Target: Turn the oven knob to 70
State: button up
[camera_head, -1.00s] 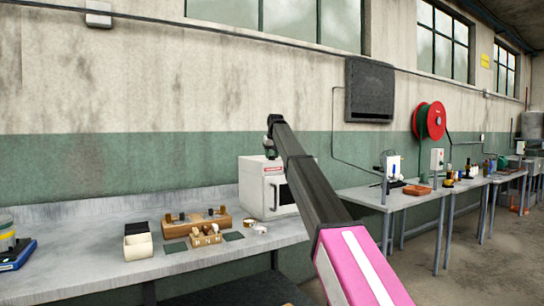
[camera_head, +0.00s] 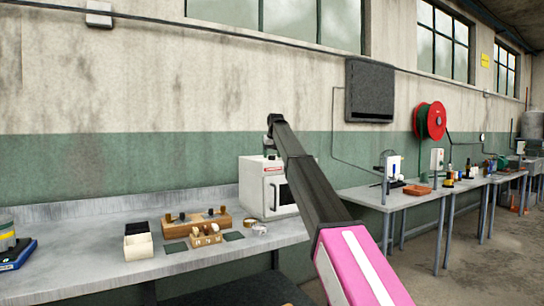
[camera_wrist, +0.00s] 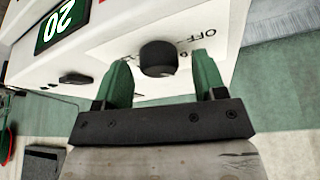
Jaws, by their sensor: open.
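The oven (camera_head: 261,188) is a white box on the grey bench, partly hidden behind my arm in the head view. In the wrist view its white front panel (camera_wrist: 120,45) shows a round black knob (camera_wrist: 158,58) beside printed marks, with "OFF" readable. A green display (camera_wrist: 55,25) reads 20. My gripper (camera_wrist: 162,75) is open, with one green finger on each side of the knob and visible gaps to it. I cannot tell how deep the fingertips reach around it. In the head view the gripper itself is hidden behind my arm.
A smaller dark knob or latch (camera_wrist: 75,78) sits on the panel to the left. Wooden blocks (camera_head: 195,222) and a cream box (camera_head: 138,246) stand on the bench left of the oven. A second table (camera_head: 400,200) with tools stands to the right.

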jog(key=v, duration=1)
jog(key=shift+r, duration=0.15)
jog(key=shift+s, duration=0.2)
